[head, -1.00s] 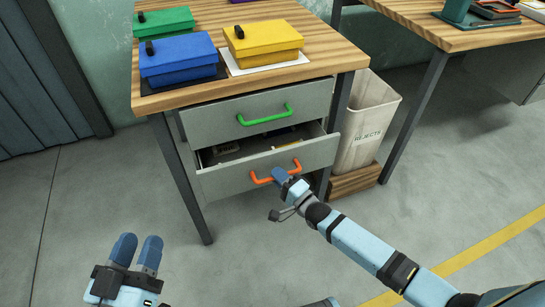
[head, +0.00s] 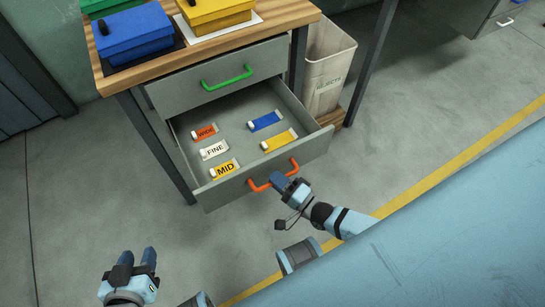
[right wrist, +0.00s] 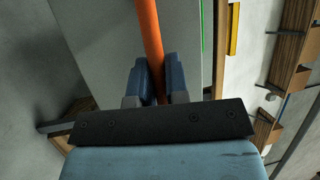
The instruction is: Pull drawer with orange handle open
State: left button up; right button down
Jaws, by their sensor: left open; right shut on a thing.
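The lower drawer (head: 228,191) stands well open and shows its inside. Its orange handle (head: 259,187) is on the front panel. My right gripper (head: 283,181) is shut on this handle near its right part. In the right wrist view the orange handle (right wrist: 150,40) runs between the two blue fingers of the gripper (right wrist: 155,85). My left gripper (head: 137,261) is open and empty, low at the left above the floor, apart from the drawer.
Several labelled items, such as one marked MID (head: 224,169), lie in the open drawer. The upper drawer with a green handle (head: 227,78) is closed. A rejects bin (head: 326,70) stands right of the drawers. Blue (head: 135,35) and yellow boxes (head: 218,12) sit on the bench. Floor at the left is clear.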

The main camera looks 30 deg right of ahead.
jog(key=shift+s, duration=0.1)
jog(key=c, duration=1.1)
grip_release()
jog(key=shift+c, duration=0.2)
jog(key=shift+r, duration=0.15)
